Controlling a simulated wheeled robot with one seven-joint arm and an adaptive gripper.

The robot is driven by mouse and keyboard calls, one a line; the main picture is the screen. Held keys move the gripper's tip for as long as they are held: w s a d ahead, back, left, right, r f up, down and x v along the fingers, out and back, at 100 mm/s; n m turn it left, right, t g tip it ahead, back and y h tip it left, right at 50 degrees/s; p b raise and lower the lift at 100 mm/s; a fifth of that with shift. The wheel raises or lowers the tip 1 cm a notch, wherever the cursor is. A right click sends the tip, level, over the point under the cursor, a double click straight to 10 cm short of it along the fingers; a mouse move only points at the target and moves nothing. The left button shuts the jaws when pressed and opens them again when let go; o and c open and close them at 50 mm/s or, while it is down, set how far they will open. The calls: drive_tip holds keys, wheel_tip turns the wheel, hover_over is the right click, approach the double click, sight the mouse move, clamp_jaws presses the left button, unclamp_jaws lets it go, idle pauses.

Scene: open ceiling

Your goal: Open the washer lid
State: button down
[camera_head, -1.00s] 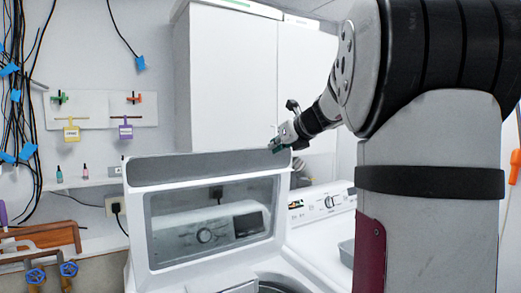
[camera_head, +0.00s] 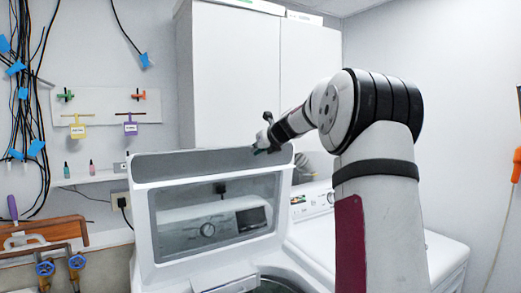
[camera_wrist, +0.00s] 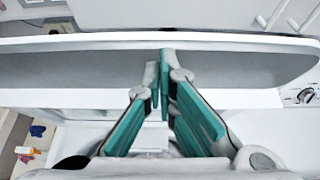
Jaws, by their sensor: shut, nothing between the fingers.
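The washer lid (camera_head: 160,168) stands raised in the head view, with a white frame, a grey upper band and a clear window (camera_head: 215,222). The white washer (camera_head: 200,283) is below it, with part of its round drum opening showing at the bottom edge. My gripper (camera_head: 262,148) is at the top right edge of the raised lid. In the wrist view my gripper (camera_wrist: 163,55) has green finger pads that meet at the tips, with nothing between them. The tips lie over the lid's grey band (camera_wrist: 80,70); whether they touch it is unclear.
A second white machine (camera_head: 430,255) with a dial stands at the right, partly behind my arm. White cabinets (camera_head: 235,75) rise behind the lid. Cables (camera_head: 30,90) hang at the left above blue valves (camera_head: 76,262). An orange-handled item (camera_head: 516,165) hangs at the far right.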

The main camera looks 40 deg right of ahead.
drive_tip(key=shift+w, duration=0.1)
drive_tip(key=shift+w+d+r+b, duration=0.15)
drive_tip(key=shift+w+r, duration=0.05)
drive_tip(key=shift+w, duration=0.4)
drive_tip(key=shift+w+d+r+b, duration=0.1)
drive_tip(key=shift+w+r+b, duration=0.1)
drive_tip(key=shift+w, duration=0.35)
